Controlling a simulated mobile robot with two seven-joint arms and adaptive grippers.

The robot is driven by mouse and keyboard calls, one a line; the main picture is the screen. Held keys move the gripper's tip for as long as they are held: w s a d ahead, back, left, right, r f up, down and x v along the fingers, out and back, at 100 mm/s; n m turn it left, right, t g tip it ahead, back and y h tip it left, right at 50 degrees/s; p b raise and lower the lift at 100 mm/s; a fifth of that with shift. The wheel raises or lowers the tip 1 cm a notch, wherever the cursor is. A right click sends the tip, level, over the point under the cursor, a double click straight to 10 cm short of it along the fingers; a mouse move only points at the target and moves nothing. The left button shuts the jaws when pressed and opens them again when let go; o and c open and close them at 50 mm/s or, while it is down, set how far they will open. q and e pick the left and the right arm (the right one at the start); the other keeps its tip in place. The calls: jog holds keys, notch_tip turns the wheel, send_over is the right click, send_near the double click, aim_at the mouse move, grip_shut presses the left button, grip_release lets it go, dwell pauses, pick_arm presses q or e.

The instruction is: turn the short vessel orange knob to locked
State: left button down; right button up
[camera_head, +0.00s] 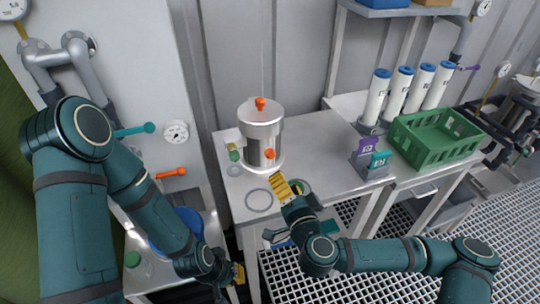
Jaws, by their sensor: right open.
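The short vessel (262,128) is a silver cylinder standing upright on the grey table. One orange knob (260,103) sits on top of its lid. Another orange knob (269,153) is low on its front side. I cannot read the lock position of either knob. My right gripper (286,187), with yellow finger pads, is open and empty just in front of and below the lower knob, apart from it. My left gripper (238,273) is low, in front of the table's left end; its fingers are mostly hidden and its opening is unclear.
A grey ring (259,200) lies near the table's front edge. Purple and teal tags (370,155) stand to the right. A green crate (436,140) and several white cylinders (400,92) are further right. An orange-handled wall valve (172,173) is at left. The table's middle is clear.

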aim_at(271, 156)
jog(key=b+x, duration=0.2)
jog(key=x, duration=1)
jog(key=shift+w+a+f, duration=0.1)
jog(key=shift+w, duration=0.05)
grip_shut()
